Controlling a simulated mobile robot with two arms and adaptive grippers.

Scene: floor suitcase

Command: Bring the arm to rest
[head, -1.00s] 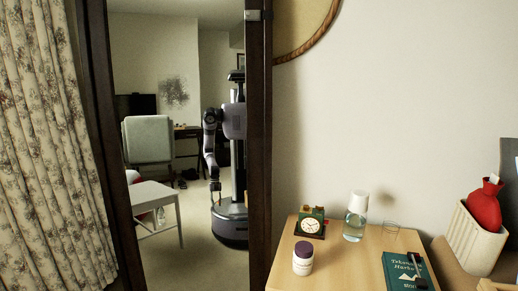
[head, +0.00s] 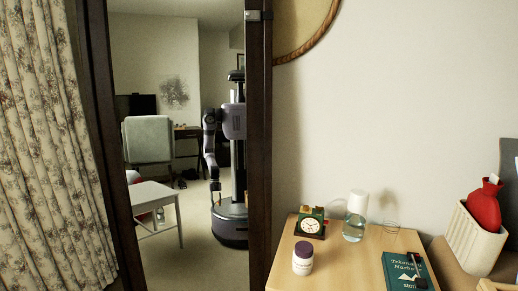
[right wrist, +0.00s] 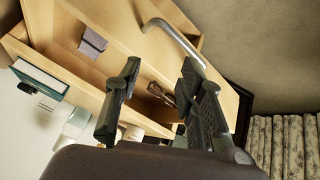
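My right gripper (right wrist: 162,64) shows in the right wrist view, its two dark fingers spread apart with nothing held between them. Behind the fingers is the wooden nightstand (head: 345,265), seen tilted in the right wrist view with what looks like an open drawer (right wrist: 125,45) and a curved metal handle (right wrist: 172,36). A small grey-purple item (right wrist: 93,42) lies in the drawer. Neither gripper shows directly in the head view. A robot with its arm hanging down (head: 232,160) appears inside the tall dark frame, apparently my reflection; its gripper is too small to read.
On the nightstand are a clock (head: 310,223), a white-capped carafe (head: 355,217), a purple-lidded jar (head: 303,258) and a teal book (head: 405,272). A red hot-water bottle (head: 484,207) sits in a ribbed holder (head: 473,240) at right. A floral curtain (head: 50,150) hangs at left.

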